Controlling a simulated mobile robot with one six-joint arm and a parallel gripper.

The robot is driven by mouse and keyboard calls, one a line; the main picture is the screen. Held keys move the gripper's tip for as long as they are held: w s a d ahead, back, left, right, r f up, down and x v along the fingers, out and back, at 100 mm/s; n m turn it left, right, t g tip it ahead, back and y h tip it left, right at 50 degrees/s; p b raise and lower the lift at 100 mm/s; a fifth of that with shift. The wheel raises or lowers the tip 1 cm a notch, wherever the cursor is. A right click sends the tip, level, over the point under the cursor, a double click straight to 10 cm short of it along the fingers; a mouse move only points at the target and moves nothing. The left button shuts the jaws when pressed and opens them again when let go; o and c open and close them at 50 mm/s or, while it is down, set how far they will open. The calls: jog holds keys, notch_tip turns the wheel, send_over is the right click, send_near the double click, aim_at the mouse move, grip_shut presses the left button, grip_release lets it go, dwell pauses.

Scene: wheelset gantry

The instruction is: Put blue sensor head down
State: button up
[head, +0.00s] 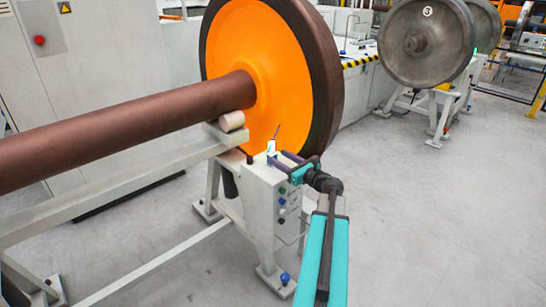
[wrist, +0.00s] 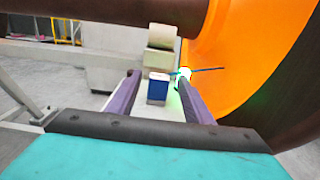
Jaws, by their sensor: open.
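The blue sensor head (wrist: 157,91), a small blue block with a pale top, stands upright on the pale stand top in the wrist view. It is between the two purple fingers of my gripper (wrist: 159,78), with visible gaps on both sides. In the head view my gripper (head: 277,158) is open at the top of the grey stand (head: 262,200), beside the orange wheel (head: 245,50). The sensor head is too small there to make out clearly.
A small white device with a green glow (wrist: 184,73) and a thin dark rod stands just beyond the right finger. A pale roller (head: 232,121) supports the brown axle (head: 130,125). Free floor (head: 430,220) lies to the right.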

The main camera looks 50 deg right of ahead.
jog(key=shift+s+a, duration=0.15)
jog(key=shift+s, duration=1.6)
jog(key=shift+a, duration=0.1)
